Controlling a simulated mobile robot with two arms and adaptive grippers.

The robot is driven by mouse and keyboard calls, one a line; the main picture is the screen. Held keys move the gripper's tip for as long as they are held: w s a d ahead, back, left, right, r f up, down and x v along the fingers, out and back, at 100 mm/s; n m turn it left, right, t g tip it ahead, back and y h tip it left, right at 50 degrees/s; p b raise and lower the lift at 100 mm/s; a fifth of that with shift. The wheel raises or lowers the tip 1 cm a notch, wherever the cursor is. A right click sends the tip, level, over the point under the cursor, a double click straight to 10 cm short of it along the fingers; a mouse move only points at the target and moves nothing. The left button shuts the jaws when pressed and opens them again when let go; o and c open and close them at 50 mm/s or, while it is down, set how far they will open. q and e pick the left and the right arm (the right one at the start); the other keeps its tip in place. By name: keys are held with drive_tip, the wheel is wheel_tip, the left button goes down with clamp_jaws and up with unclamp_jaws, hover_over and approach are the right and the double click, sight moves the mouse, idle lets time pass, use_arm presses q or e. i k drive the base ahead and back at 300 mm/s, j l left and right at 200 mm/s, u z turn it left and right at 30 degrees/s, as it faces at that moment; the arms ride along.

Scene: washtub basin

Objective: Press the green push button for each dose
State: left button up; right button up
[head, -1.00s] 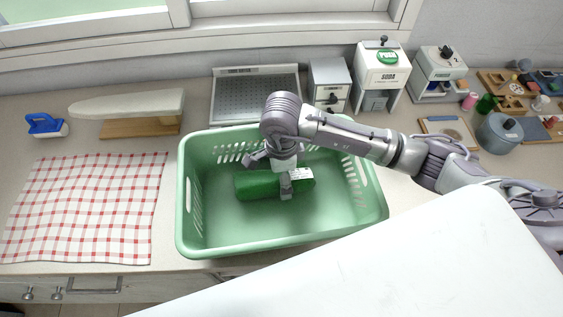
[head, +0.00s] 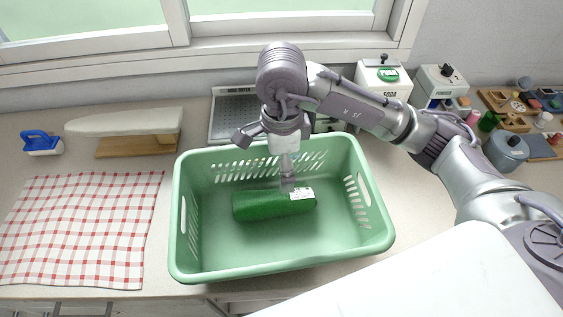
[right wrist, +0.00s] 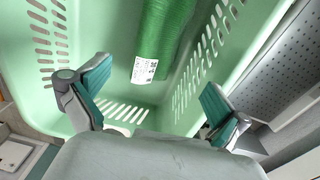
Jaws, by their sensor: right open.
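The green push button (head: 388,74) is on top of the white soda dispenser (head: 375,88) at the back right, partly behind my right arm. My right gripper (head: 287,183) points down over the green basket (head: 180,245), well to the left of and in front of the button. In the right wrist view its two fingers (right wrist: 157,85) are spread wide with nothing between them. A green roll with a white label (head: 250,207) lies in the basket, and it also shows beyond the fingers in the right wrist view (right wrist: 165,35). My left gripper is out of view.
A white and grey powder dispenser (head: 437,84) stands right of the soda one. A grey pot (head: 506,150) is at the right. A drying rack (head: 232,122) is behind the basket. A checked cloth (head: 80,225) lies flat at the left.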

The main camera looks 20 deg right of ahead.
sight(387, 74)
drive_tip(key=z, duration=1.35)
